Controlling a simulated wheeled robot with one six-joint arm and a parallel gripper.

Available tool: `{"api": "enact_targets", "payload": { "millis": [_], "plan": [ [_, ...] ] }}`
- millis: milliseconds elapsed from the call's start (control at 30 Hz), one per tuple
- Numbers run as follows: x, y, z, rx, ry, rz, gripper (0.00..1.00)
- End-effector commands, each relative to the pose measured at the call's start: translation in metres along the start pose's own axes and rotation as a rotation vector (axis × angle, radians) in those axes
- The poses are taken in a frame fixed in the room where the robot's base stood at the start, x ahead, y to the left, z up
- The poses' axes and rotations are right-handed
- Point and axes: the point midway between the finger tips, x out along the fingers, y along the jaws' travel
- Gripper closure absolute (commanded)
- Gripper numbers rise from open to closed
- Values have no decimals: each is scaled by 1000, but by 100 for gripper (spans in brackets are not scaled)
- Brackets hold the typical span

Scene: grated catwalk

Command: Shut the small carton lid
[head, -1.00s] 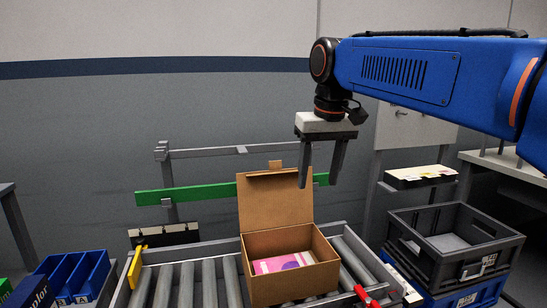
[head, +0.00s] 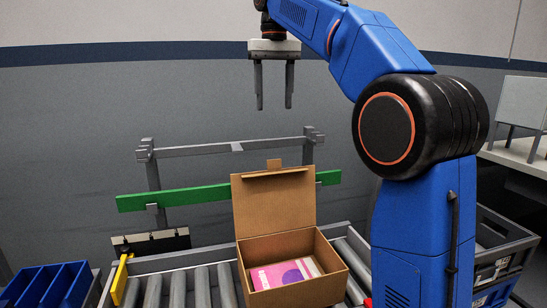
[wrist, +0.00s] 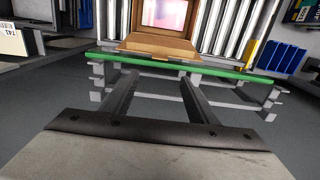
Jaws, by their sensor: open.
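The small brown carton (head: 292,245) stands on the roller conveyor with its lid (head: 274,205) open, raised upright at the back edge. A tab sticks up from the lid's top edge. Inside lies a pink and white item (head: 283,274) with a purple patch. The carton (wrist: 122,25) also shows at the top of the wrist view, with the lid (wrist: 155,46) on its near side there. My gripper (head: 275,103) is open and empty, pointing down, high above the lid and apart from it. Its fingers also show in the wrist view (wrist: 154,84).
A green rail (head: 180,197) and a grey frame (head: 215,149) stand behind the carton. A yellow piece (head: 120,280) sits at the conveyor's left. Blue bins (head: 45,285) are at far left, a dark crate (head: 497,250) at right. The space above the carton is clear.

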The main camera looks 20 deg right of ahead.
Motion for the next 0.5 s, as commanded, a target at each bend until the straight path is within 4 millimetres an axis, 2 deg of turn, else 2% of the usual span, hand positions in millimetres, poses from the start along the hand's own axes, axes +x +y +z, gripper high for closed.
{"api": "enact_targets", "payload": {
  "millis": [167, 500],
  "plan": [
    [18, 0, 1, 0, -2, 0, 47],
    [75, 0, 1, 0, -2, 0, 47]
  ]
}}
